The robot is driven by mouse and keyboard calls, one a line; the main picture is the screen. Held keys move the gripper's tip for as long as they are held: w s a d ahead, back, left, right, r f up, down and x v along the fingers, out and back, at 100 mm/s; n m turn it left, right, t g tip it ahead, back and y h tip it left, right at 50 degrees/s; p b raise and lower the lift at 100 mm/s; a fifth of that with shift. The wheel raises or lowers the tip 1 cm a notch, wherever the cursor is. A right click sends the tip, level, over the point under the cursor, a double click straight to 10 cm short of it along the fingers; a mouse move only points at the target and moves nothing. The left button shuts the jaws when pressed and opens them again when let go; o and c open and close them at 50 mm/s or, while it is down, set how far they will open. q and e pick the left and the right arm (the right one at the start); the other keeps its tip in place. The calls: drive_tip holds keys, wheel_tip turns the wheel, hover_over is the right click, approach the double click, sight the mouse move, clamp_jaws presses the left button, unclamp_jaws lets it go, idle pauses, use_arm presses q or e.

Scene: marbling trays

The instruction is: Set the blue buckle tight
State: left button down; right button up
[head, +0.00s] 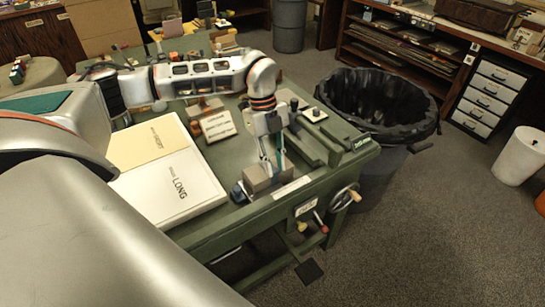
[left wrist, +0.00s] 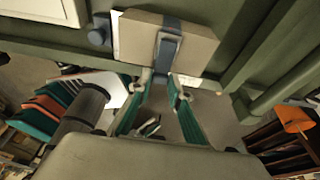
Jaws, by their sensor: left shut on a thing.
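The blue buckle (left wrist: 167,48) shows in the left wrist view as a blue lever and frame on a blue strap across the front of a beige block (left wrist: 205,45). The block (head: 258,181) also shows at the near edge of the green table in the head view. My left gripper (left wrist: 160,79) has its two teal-padded fingers closed in on the lower end of the buckle's lever. In the head view the left gripper (head: 273,168) points down at the block, and its fingers largely hide the buckle. My right gripper is not in view.
A white board marked LONG (head: 185,195) lies left of the block on the green table (head: 215,228). A small lettered sign (head: 218,126) stands behind. A black-lined bin (head: 375,100) is close to the table's right side. A crank handle (head: 345,196) sticks out at the front.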

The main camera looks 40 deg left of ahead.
use_arm(q)
drive_tip(key=shift+d, duration=0.1)
drive_tip(key=shift+f+y, duration=0.15)
drive_tip(key=shift+y, duration=0.15)
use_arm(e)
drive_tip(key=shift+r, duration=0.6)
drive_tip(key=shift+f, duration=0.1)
use_arm(q)
drive_tip(key=c, duration=1.8)
unclamp_jaws()
drive_tip(key=shift+c, duration=0.2)
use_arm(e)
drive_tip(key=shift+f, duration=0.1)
use_arm(q)
drive_tip(key=s+v, duration=0.1)
drive_tip(key=v, duration=1)
drive_tip(key=shift+w+r, duration=0.4)
drive_tip(key=shift+r, duration=0.05)
